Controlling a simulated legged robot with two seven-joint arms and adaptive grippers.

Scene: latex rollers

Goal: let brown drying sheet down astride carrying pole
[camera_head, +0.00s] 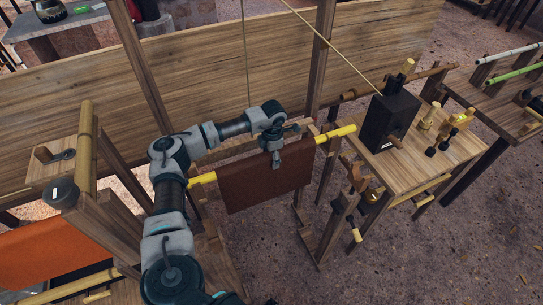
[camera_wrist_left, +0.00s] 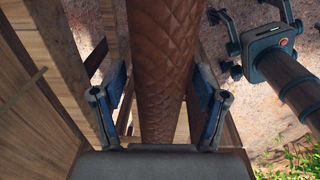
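The brown drying sheet (camera_head: 262,187) hangs over the yellow carrying pole (camera_head: 338,135), whose ends show beyond both sides of it. In the left wrist view the sheet (camera_wrist_left: 160,70) is a quilted brown ridge running away from the camera; the pole under it is hidden. My left gripper (camera_head: 276,160) points down at the sheet's top edge. In the left wrist view its two fingers (camera_wrist_left: 160,100) stand open on either side of the ridge, with gaps. A dark arm end, probably mine, with finger-like pieces (camera_wrist_left: 236,55) shows at right in that view; its opening is unclear.
A wooden bench (camera_head: 435,165) with a black box (camera_head: 390,120) and small turned pieces stands right of the sheet. An orange sheet (camera_head: 50,245) hangs at left. Wooden posts and a plank wall (camera_head: 215,75) stand behind. Bare ground lies at front right.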

